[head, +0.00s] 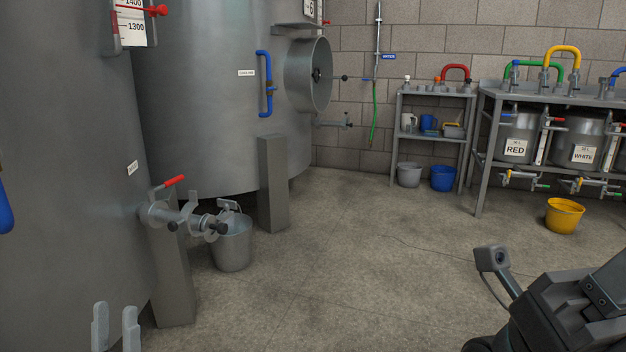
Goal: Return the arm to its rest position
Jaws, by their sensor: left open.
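My left gripper (116,328) shows at the bottom left edge as two pale grey fingertips pointing up. They are apart, with nothing between them. The rest of the gripper and its arm is below the picture. It appears in front of the near steel tank (60,200), below and left of that tank's valve (185,215) with the red handle. At the bottom right a dark part of my right arm shows, with a small camera on a bracket. The jaws of my right gripper are not in the picture.
A grey bucket (233,250) is by the valve. A second tank (215,130) stands behind. At the back are a shelf (434,94), a blue bucket (443,180) and a bench (484,150) with steel vessels. A yellow bucket (564,216) stands before it. The middle floor (350,260) is clear.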

